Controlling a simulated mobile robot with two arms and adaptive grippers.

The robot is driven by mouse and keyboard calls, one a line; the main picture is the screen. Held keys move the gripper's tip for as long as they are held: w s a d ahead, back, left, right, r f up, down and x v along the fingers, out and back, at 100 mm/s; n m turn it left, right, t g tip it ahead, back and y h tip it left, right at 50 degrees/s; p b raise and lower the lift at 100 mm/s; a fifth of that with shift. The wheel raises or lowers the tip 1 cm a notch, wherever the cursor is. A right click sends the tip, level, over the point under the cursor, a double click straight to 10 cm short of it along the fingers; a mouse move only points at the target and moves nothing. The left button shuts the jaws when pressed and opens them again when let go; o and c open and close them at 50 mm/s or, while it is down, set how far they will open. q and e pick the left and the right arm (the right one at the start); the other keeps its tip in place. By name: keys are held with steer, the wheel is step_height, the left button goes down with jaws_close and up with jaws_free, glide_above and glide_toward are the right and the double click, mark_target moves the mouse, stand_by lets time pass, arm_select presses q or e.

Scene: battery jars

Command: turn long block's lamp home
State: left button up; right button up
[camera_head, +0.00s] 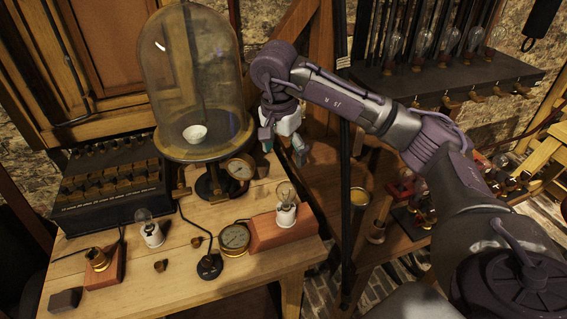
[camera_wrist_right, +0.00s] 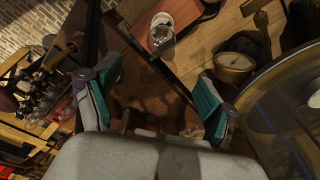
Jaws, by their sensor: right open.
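The long reddish block (camera_head: 263,233) lies at the right front of the wooden table. A lamp, a clear bulb (camera_head: 285,194) in a white holder (camera_head: 286,216), stands upright at its right end. In the right wrist view the bulb (camera_wrist_right: 160,40) shows near the top, beyond the fingers. My right gripper (camera_head: 283,148) is open and empty, behind and above the lamp and apart from it; its two teal-padded fingers also show in the wrist view (camera_wrist_right: 152,100). Whether the lamp is fully seated cannot be told. My left gripper is not in view.
A glass dome (camera_head: 192,75) stands close left of my gripper. Two gauges (camera_head: 241,167) (camera_head: 234,238) are near the block. A second lamp (camera_head: 150,229) and a small block with a brass socket (camera_head: 97,260) are at left. A dark post (camera_head: 345,205) stands right of the table.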

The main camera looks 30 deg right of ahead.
mark_target(287, 190)
steer(key=f+p, duration=0.1)
steer(key=f, duration=0.3)
steer(key=d+f+p, duration=0.1)
steer(key=f, duration=0.4)
steer(key=f+p, duration=0.1)
steer(key=f, duration=0.3)
steer(key=shift+w+d+f, duration=0.2)
steer(key=shift+w+f, duration=0.05)
steer(key=c, duration=1.4)
steer(key=m, duration=0.6)
steer(key=shift+g, duration=0.4)
steer(key=shift+m, duration=1.2)
steer(key=m, duration=0.4)
steer(key=shift+s+g, duration=0.1)
steer(key=shift+g, duration=0.2)
